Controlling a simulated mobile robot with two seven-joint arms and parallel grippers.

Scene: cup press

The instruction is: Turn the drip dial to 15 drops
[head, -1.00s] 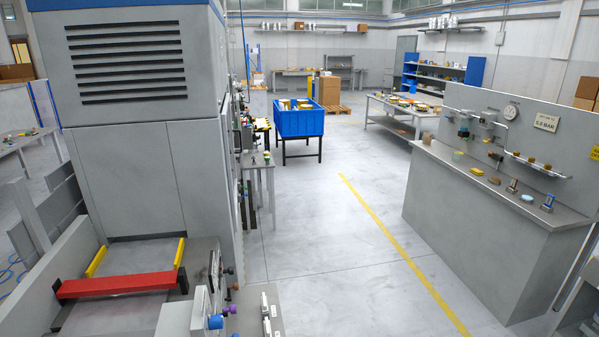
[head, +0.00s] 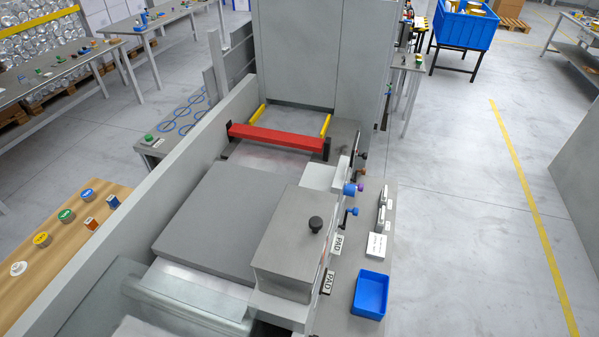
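No dial with readable drop marks shows, so I cannot tell which control is the drip dial. On the right side of the machine, a blue round knob (head: 349,189) stands beside a small purple knob (head: 361,188). A blue-handled lever (head: 351,212) sits just below them. A black knob (head: 315,224) stands on top of a grey box (head: 291,240). Neither of my grippers is in view.
A red bar (head: 275,138) crosses the machine bed between yellow rails. A blue bin (head: 370,294) and a white card (head: 377,246) lie on the side shelf (head: 345,312). A wooden table (head: 60,270) with coloured discs is at left. Floor right of the machine is clear.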

